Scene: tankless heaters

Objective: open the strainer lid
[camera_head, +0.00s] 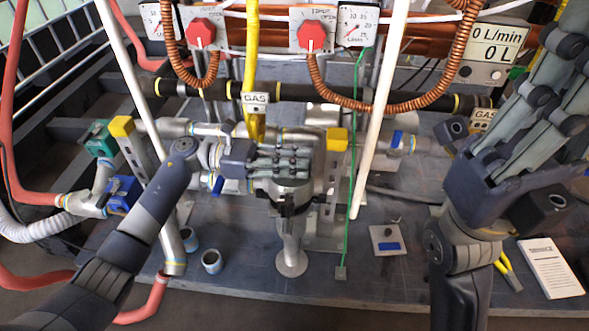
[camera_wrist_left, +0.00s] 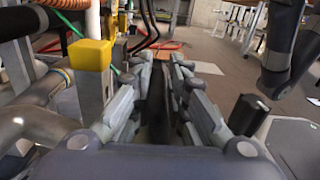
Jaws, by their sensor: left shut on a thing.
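The strainer is a grey metal vessel (camera_head: 291,226) at the middle of the bench in the head view, with a dark clamp band around it. My left gripper (camera_head: 300,161) lies level across its top, fingers pointing right, and covers the lid, so the lid's outline is hidden. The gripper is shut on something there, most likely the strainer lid. In the left wrist view, the left fingers (camera_wrist_left: 160,82) run forward with a narrow dark gap between them; what they hold is not clear. My right gripper (camera_head: 548,85) is raised at the right, open and empty, away from the strainer.
Yellow-capped brackets (camera_head: 336,139) and metal pipes stand close around the left gripper. White slanted pipes (camera_head: 381,110) and a thin green cable (camera_head: 349,190) rise nearby. Orange coiled hoses hang behind. A booklet (camera_head: 551,268) lies front right.

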